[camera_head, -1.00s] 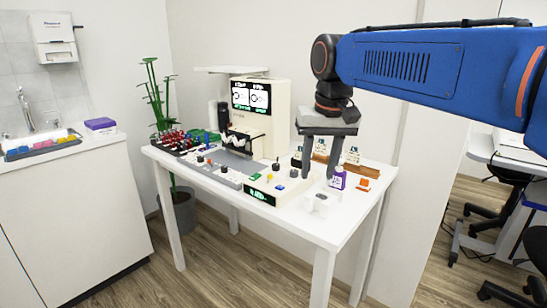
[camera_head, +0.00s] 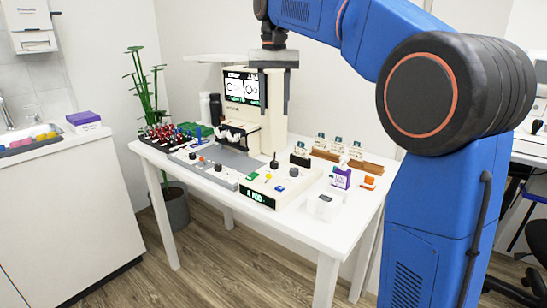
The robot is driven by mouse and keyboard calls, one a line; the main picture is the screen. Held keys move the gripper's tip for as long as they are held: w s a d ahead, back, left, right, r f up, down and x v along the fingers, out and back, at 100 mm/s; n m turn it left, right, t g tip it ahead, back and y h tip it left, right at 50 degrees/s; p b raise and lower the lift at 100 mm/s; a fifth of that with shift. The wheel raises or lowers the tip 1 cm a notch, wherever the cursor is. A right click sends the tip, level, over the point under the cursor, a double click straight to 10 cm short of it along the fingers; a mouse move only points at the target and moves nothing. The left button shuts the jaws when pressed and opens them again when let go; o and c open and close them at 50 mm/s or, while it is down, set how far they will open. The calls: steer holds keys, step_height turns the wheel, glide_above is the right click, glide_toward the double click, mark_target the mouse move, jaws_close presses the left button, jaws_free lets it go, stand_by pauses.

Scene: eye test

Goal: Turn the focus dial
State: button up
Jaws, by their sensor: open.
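A white instrument (camera_head: 272,118) with a lit screen (camera_head: 244,87) stands at the back of the white table. In front of it lie a low grey panel (camera_head: 205,176) and a white console (camera_head: 266,192) with a green lit display. Dark round knobs show on the panel (camera_head: 218,167) and on the console (camera_head: 293,172); a black stick (camera_head: 274,163) stands on the console. I cannot tell which control is the focus dial, as no labels are readable. My gripper (camera_head: 274,103) is open and empty, pointing down. It appears in front of the instrument's upper part, above the controls and apart from them.
A rack of red and blue items (camera_head: 163,136) stands at the table's left. Wooden stands (camera_head: 364,165), a purple-labelled bottle (camera_head: 341,178), an orange item (camera_head: 369,181) and a small white device (camera_head: 324,206) sit at the right. The front right tabletop is mostly clear.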

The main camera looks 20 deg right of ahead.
mark_target(274, 162)
step_height(274, 162, down, 16)
steer(key=shift+f, duration=0.2)
stand_by(0.4)
jaws_close()
